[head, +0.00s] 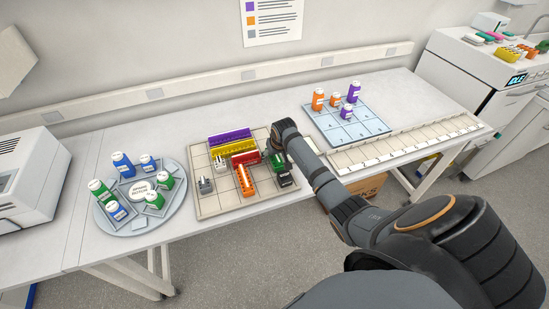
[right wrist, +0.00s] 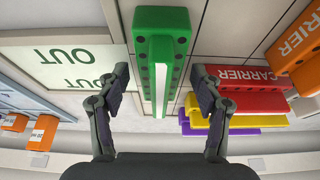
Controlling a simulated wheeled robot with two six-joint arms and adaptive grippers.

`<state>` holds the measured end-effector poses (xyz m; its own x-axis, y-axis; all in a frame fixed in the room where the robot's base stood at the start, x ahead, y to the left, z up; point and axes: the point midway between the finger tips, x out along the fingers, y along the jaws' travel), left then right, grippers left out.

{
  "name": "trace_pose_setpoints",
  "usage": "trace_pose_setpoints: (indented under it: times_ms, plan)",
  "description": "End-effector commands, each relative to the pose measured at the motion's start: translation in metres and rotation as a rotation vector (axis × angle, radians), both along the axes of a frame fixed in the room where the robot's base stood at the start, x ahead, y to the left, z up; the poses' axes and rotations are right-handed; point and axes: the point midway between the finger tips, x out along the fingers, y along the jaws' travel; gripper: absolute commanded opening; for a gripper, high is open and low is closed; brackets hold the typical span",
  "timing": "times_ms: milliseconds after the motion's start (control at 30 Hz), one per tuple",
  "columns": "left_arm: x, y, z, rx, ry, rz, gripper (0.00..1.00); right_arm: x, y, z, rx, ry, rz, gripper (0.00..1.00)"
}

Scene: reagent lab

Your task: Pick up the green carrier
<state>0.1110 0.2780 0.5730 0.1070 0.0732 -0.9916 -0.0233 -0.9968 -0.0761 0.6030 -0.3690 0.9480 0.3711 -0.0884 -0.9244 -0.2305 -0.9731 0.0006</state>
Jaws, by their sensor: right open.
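The green carrier (head: 279,161) stands on the gridded board (head: 210,205) at its right side, partly covered by my right arm in the head view. In the right wrist view the green carrier (right wrist: 161,50) is a long green block with a row of dark holes, lying lengthwise between the fingers. My right gripper (right wrist: 161,85) is open, with one finger on each side of the carrier and a visible gap on both sides. In the head view the fingertips are mostly hidden. My left gripper is not in view.
Red (head: 245,157), orange (head: 245,179), yellow (head: 233,149) and purple (head: 229,135) carriers share the board. A round tray (head: 172,216) with bottles is at left. A blue tray (head: 375,130) with orange and purple bottles is at right. A panel marked OUT (right wrist: 75,62) lies beside the carrier.

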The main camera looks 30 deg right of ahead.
Motion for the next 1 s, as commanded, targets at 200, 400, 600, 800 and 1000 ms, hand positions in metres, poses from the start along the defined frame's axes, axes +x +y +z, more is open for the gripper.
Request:
trace_pose_setpoints:
  times_ms: [200, 400, 600, 800, 1000]
  plan:
    - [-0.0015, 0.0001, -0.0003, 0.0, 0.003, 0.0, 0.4, 0.0, 0.0001, -0.0002, 0.0, 0.0, 0.0, 0.63]
    - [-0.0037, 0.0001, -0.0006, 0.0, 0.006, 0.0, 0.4, 0.0001, 0.0001, -0.0001, 0.0, 0.0, 0.0, 0.36]
    - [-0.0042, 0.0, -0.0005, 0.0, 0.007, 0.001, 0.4, 0.0001, 0.0001, 0.0, 0.0, -0.001, 0.0, 0.09]
    - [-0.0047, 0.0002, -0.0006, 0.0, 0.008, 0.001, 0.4, 0.0004, 0.0, 0.0005, 0.0, -0.002, 0.0, 0.04]
    - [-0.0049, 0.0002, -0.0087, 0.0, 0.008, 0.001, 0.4, 0.0013, -0.0005, 0.0069, -0.001, -0.005, 0.0, 0.04]
